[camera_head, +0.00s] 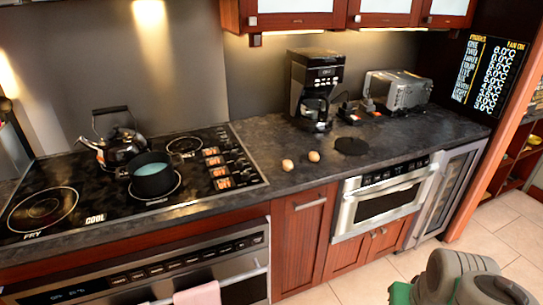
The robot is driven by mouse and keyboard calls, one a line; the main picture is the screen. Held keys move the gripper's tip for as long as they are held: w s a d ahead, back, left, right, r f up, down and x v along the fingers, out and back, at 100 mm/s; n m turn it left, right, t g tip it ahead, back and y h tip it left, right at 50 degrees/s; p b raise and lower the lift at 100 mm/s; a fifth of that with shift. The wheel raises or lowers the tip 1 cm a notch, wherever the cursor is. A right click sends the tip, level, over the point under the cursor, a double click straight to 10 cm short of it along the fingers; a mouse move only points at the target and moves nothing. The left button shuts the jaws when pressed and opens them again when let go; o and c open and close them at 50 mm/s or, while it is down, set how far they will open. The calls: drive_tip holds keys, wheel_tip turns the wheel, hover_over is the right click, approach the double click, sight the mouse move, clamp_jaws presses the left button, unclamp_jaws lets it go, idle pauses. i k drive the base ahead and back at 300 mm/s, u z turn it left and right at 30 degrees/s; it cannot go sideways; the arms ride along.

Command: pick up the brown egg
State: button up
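Two small eggs lie on the dark countertop, right of the stove and in front of the coffee maker. The egg on the right (314,156) looks brown and slightly darker. The egg on the left (288,165) is a paler tan and lies nearer the counter's front edge. The two eggs are a little apart. Only grey and green parts of my arm show at the bottom right, well below and to the right of the eggs. My gripper's fingers cannot be made out.
A flat black disc (351,146) lies right of the eggs. A dark pot (153,180) and a kettle (118,146) stand on the stove. A microwave drawer (384,203) is below the counter. Floor is free in front.

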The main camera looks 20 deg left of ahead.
sight(287, 165)
drive_tip(key=u, duration=0.65)
drive_tip(key=i, duration=0.8)
drive_tip(key=u, duration=1)
drive_tip(key=i, duration=0.25)
drive_tip(key=u, duration=0.25)
